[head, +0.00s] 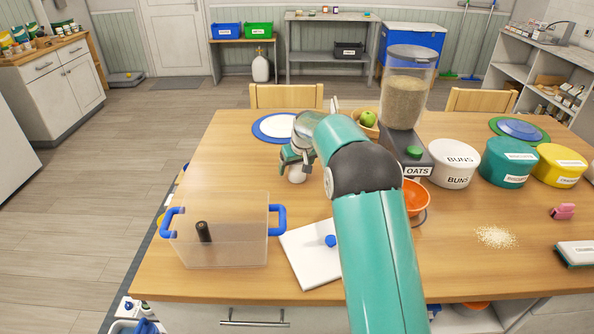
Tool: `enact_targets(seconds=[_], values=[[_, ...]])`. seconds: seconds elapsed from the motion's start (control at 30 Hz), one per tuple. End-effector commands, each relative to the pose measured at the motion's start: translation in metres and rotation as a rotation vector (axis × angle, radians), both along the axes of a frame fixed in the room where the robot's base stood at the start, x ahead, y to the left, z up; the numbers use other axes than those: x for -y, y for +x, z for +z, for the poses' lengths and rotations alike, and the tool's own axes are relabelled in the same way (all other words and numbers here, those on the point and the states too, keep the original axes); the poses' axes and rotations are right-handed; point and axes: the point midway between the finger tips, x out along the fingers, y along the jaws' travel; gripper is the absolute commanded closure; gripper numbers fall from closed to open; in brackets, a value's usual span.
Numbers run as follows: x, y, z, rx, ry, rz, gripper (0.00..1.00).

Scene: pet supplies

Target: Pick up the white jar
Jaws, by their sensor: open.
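My gripper (296,164) is open and points down over the table, left of the table's middle. A small white object (297,175), which looks like the white jar, is directly below and between the fingertips. Its upper part is hidden by the gripper, and I cannot tell whether the fingers touch it. My teal arm covers the area to its right.
A clear bin (232,245) with blue handles holds a dark cylinder at front left. A white board (306,262), an orange bowl (415,198) and the oats dispenser (405,100) are nearby. Tubs, including the buns tub (453,165), stand right. A blue-rimmed plate (268,128) lies behind.

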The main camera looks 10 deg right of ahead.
Motion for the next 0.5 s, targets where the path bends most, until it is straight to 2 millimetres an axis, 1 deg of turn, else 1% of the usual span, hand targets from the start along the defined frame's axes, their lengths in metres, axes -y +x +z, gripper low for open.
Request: enact_targets(seconds=[0.03,0.07,0.1,0.17,0.2,0.3,0.5], values=[[0.0001,-0.0002,-0.0001,-0.001,0.000,0.000,0.21],[0.0003,-0.0002,-0.0001,-0.001,0.000,0.000,0.25],[0.0003,-0.0003,-0.0002,-0.001,0.000,0.000,0.32],[0.0003,-0.0004,-0.0001,-0.001,0.000,0.000,0.44],[0.0004,-0.0004,0.0000,-0.001,0.000,0.000,0.52],[0.0003,-0.0004,0.0000,-0.001,0.000,0.000,0.70],[0.0004,-0.0003,0.0005,0.000,0.000,0.000,0.71]])
